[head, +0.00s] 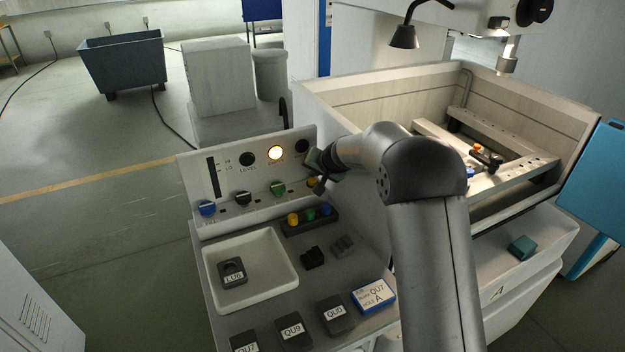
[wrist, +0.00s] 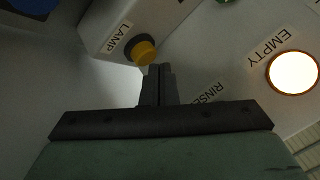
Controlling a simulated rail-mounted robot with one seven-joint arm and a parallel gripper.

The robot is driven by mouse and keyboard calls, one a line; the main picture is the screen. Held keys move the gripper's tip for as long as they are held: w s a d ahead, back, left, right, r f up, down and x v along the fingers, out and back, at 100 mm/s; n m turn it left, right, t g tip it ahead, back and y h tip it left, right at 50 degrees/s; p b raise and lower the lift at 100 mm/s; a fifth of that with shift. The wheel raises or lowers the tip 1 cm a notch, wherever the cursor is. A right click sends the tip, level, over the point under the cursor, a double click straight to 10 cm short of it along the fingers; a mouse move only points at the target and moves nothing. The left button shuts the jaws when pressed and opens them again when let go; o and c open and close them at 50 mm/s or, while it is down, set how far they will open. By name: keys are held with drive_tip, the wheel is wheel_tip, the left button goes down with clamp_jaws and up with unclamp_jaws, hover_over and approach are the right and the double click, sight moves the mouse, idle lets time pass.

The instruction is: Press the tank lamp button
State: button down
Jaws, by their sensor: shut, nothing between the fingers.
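The tank lamp button is a yellow round button (wrist: 145,50) in a dark ring, next to a "LAMP" label (wrist: 117,39) in the wrist view. In the head view the yellow button (head: 312,181) shows at the right end of the control panel (head: 228,180), partly hidden by my gripper (head: 319,183). In the wrist view my gripper (wrist: 158,69) is shut and empty. Its fingertips are very close to the button's lower edge; I cannot tell whether they touch it.
A lit indicator (head: 275,153) labelled "EMPTY" is on the panel above a row of knobs. A small box with coloured buttons (head: 310,219) lies below. A white tray (head: 289,289) and several labelled dark blocks are on the bench. The open tank (head: 370,116) is right.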

sight(314, 181)
drive_tip(key=shift+f, duration=0.1)
idle(0.5)
drive_tip(key=shift+f+b, duration=0.4)
drive_tip(key=shift+b, duration=0.25)
drive_tip(key=shift+r, duration=0.5)
idle(0.3)
drive_tip(key=shift+r+p, duration=1.9)
drive_tip(key=shift+r, duration=1.1)
